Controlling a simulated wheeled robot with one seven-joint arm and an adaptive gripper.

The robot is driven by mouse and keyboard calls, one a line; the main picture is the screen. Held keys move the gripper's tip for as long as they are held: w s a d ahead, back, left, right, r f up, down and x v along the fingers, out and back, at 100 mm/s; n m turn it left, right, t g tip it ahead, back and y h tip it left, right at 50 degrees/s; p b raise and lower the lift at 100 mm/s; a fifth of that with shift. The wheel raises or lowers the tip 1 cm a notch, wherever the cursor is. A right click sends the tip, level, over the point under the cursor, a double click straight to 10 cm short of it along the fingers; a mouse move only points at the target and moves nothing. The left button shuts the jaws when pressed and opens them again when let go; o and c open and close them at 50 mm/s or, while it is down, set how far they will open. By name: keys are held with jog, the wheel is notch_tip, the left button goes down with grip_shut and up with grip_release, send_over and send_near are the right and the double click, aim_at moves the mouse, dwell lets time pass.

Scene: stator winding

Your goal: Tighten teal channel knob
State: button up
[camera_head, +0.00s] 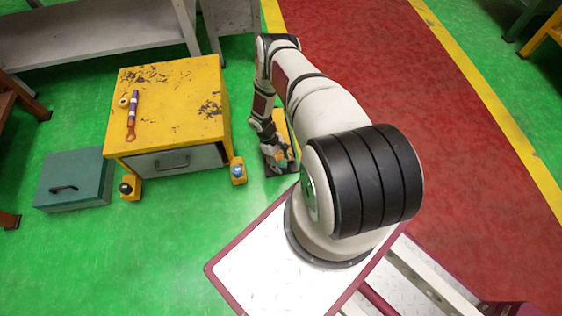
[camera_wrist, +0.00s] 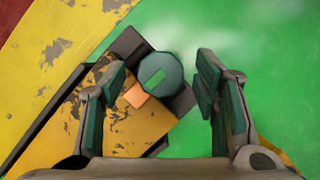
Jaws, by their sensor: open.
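The teal knob (camera_wrist: 160,74) is a round disc with a brighter green bar on its top. It sits at the end of a worn yellow and black unit (camera_wrist: 130,125), beside a small orange block (camera_wrist: 136,96). My gripper (camera_wrist: 162,66) is open, with one finger to the left of the knob and one to the right. Gaps show between the knob and both fingers. In the head view my gripper (camera_head: 278,158) is low, by a yellow and dark unit (camera_head: 281,122) on the floor. The knob cannot be told apart from the fingers there.
A worn yellow cabinet (camera_head: 190,85) with a drawer stands to the left, with an orange-and-purple tool (camera_head: 132,115) on top. Small yellow units with a blue knob (camera_head: 238,171) and a black knob (camera_head: 126,188) stand near it. A teal case (camera_head: 75,178) lies on the green floor.

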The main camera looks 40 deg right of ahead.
jog(key=c, duration=1.1)
jog(key=shift+n+b, duration=0.4)
jog(key=shift+n, duration=0.1)
jog(key=o, duration=1.1)
jog(key=v, duration=1.2)
jog(key=shift+a, duration=0.25)
